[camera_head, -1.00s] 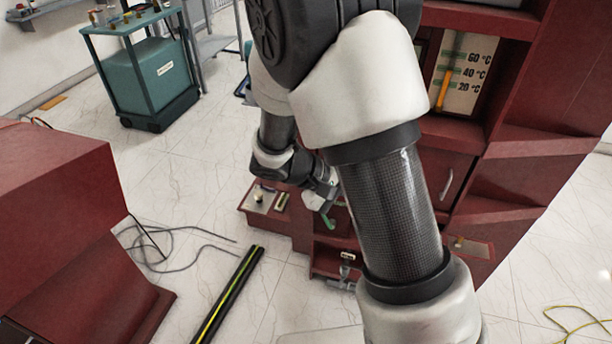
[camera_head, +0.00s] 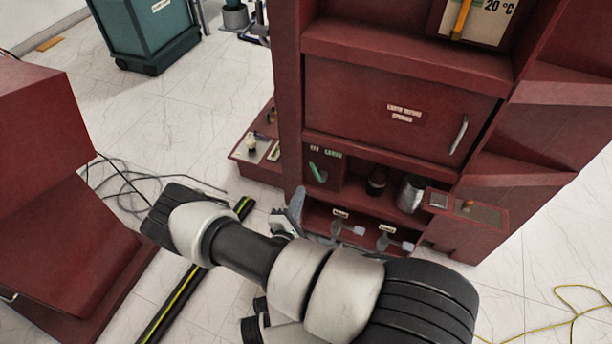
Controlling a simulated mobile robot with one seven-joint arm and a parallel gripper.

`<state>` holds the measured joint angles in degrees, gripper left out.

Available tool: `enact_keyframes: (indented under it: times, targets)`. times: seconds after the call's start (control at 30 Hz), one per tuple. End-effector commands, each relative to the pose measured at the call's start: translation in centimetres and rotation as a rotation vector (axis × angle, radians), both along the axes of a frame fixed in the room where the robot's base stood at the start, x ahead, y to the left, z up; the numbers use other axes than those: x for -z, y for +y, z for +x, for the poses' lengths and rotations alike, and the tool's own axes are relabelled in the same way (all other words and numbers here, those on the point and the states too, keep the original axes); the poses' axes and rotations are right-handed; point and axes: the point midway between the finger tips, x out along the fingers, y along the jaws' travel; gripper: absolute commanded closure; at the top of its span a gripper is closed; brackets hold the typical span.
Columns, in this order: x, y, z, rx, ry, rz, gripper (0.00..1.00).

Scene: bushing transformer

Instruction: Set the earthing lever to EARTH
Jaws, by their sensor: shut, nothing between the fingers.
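The earthing lever (camera_head: 317,172) is a small green handle in a recess low on the red cabinet. It leans, with its upper end toward the left. A small two-part label (camera_head: 325,152) sits above it, and its right word appears to read EARTH; the left word is too small to read. My gripper (camera_head: 294,210) is shut and empty, in front of and below the lever, apart from it. My own arm partly hides the gripper.
A dark bottle (camera_head: 377,181) and a metal can (camera_head: 411,194) stand on the shelf right of the lever. Two grey valve handles (camera_head: 340,228) (camera_head: 388,240) stick out below. A closed door (camera_head: 400,108) is above. A black-and-yellow floor strip (camera_head: 173,303) lies left.

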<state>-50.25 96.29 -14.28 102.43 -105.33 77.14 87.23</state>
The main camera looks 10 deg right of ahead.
Motion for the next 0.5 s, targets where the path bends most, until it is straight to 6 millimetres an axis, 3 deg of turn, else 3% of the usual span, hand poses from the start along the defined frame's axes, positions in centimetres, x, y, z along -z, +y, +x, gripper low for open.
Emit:
enact_keyframes:
  times: [0.1,0.5]
  targets:
    - [1.09,0.25,-0.22,-0.031,0.007,-0.004,1.0]
    - [1.19,0.14,-0.06,-0.032,0.007,-0.003,1.0]
